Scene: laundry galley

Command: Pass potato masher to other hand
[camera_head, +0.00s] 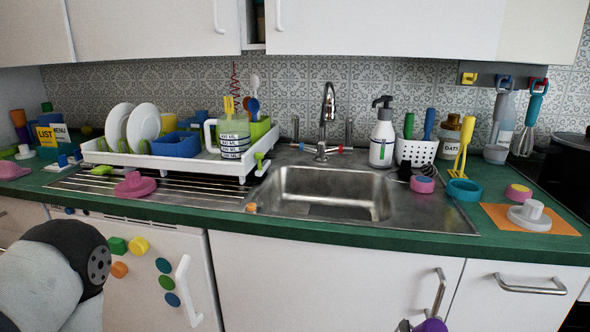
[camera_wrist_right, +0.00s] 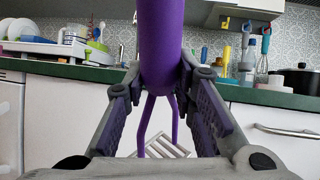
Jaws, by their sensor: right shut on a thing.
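The potato masher has a thick purple handle (camera_wrist_right: 161,40), two bent purple wires and a pale slotted plate (camera_wrist_right: 165,147) in the right wrist view. My right gripper (camera_wrist_right: 161,78) is shut on its handle, with one finger on each side. In the head view only a bit of the purple masher (camera_head: 431,325) and the tip of my right gripper (camera_head: 404,326) show at the bottom edge, in front of the lower cabinets. My left arm shows at the lower left of the head view, but its gripper is out of the picture.
The green counter (camera_head: 400,235) runs across, with a steel sink (camera_head: 330,195) in the middle. A white dish rack (camera_head: 200,167) stands left of it. A white soap bottle (camera_head: 382,138) and a yellow utensil (camera_head: 463,145) stand to the right. Cabinet handles (camera_head: 530,285) stick out below.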

